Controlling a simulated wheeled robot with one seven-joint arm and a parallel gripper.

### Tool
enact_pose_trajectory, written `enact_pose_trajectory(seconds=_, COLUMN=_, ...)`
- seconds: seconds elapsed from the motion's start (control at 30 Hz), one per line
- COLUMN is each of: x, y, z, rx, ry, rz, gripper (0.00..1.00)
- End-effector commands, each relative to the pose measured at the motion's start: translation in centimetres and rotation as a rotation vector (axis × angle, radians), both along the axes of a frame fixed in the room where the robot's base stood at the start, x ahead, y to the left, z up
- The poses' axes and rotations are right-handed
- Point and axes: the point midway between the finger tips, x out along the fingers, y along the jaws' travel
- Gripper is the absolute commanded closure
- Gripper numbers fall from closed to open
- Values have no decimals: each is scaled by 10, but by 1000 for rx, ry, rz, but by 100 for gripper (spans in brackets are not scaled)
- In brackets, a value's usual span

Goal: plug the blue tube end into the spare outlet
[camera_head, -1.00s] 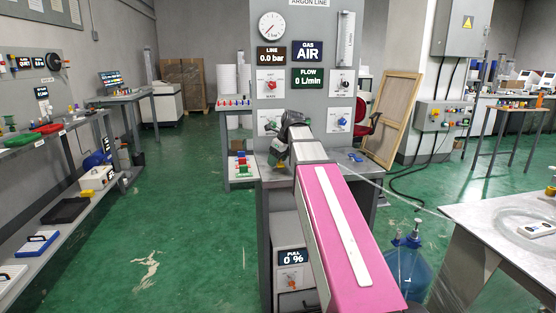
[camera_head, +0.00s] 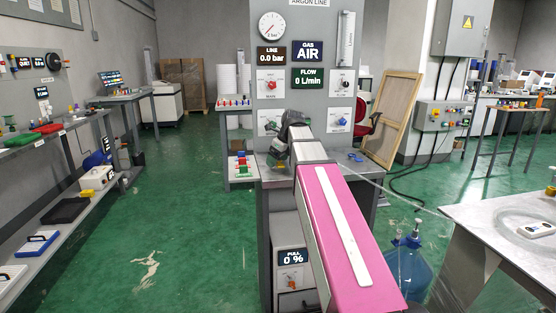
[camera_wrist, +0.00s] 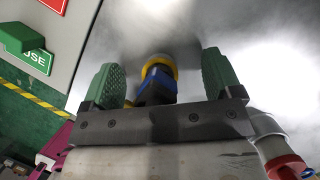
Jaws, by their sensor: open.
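My gripper (camera_head: 276,160) is at the lower left of the grey argon panel (camera_head: 300,20), low over its ledge. In the wrist view my gripper (camera_wrist: 160,85) has its two green fingertips apart. A blue piece with a yellow collar (camera_wrist: 160,72) sits between them, with gaps on both sides. I cannot tell whether it is the blue tube end or a fitting. A clear tube (camera_head: 405,200) runs from the ledge area to the right bench. My arm hides part of the ledge, and I cannot make out the spare outlet.
The panel carries a red knob (camera_head: 270,86) and a blue knob (camera_head: 341,122). A green handle (camera_wrist: 22,38) stands out at the upper left of the wrist view. A metal bench (camera_head: 480,215) is at right, a blue bottle (camera_head: 413,265) before it. The floor at left is clear.

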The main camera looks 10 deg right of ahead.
Motion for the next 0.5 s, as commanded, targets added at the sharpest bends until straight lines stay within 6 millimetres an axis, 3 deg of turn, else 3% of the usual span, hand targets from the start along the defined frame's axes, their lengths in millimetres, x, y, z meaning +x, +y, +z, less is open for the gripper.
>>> enact_pose_trajectory(seconds=0.5, x=0, y=0, z=18, rx=0, ry=0, rz=0, gripper=15)
